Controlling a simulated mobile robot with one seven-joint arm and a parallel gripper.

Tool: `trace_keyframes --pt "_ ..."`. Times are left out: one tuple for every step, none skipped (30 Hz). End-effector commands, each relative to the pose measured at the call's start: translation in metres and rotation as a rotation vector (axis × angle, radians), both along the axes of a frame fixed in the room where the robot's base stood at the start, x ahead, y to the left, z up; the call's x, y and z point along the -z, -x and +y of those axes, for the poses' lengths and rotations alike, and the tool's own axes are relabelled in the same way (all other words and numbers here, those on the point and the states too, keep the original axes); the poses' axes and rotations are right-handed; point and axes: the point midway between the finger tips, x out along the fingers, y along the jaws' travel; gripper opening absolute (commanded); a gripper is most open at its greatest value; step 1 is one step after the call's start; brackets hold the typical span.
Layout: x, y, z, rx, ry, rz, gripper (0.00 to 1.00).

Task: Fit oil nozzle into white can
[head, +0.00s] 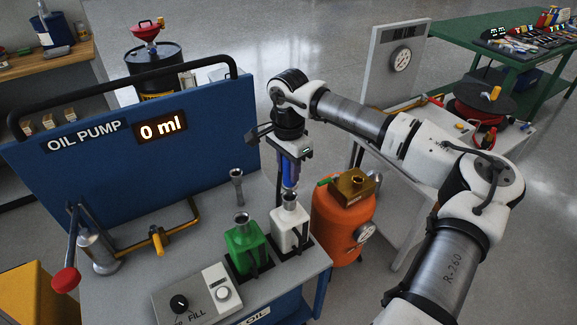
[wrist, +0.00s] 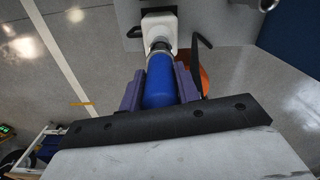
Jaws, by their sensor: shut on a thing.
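The white can (head: 289,224) stands upright in a black holder at the right front of the oil pump cart, with a metal mouth on top. In the wrist view the white can (wrist: 160,24) lies beyond the fingertips. My gripper (head: 288,178) is just above this can, pointing down. Its purple fingers (wrist: 160,92) are shut on the blue oil nozzle (wrist: 160,80); the nozzle also shows in the head view (head: 289,183). Its lower end lines up closely with the can's mouth. I cannot tell whether it touches or enters the mouth.
A green can (head: 243,250) stands close left of the white one. A grey metal fitting (head: 237,187) stands behind. An orange tank (head: 343,222) with a brass-coloured block on top is close right. The blue panel (head: 140,140) rises behind left, its display reading 0 ml.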

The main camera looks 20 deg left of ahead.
Motion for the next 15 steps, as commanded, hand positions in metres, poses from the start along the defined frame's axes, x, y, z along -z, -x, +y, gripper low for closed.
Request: trace_keyframes --pt "0.003 0.000 0.000 0.000 -0.001 0.000 0.00" --pt "0.003 0.000 0.000 0.000 -0.001 0.000 0.00" --pt "0.005 0.000 0.000 0.000 -0.001 0.000 0.00" --pt "0.006 0.000 0.000 0.000 -0.001 0.000 0.00" --pt "0.006 0.000 0.000 0.000 -0.001 0.000 0.00" --pt "0.008 0.000 0.000 0.000 -0.001 0.000 0.00" --pt "0.009 0.000 0.000 0.000 -0.001 0.000 0.00" --pt "0.010 0.000 0.000 0.000 -0.001 0.000 0.00" --pt "0.011 0.000 0.000 0.000 -0.001 0.000 0.00" --pt "0.012 0.000 0.000 0.000 -0.001 0.000 0.00" --pt "0.013 0.000 0.000 0.000 -0.001 0.000 0.00" --pt "0.014 0.000 0.000 0.000 -0.001 0.000 0.00" --pt "0.015 0.000 0.000 0.000 -0.001 0.000 0.00" --pt "0.016 0.000 0.000 0.000 -0.001 0.000 0.00" --pt "0.017 0.000 0.000 0.000 -0.001 0.000 0.00"
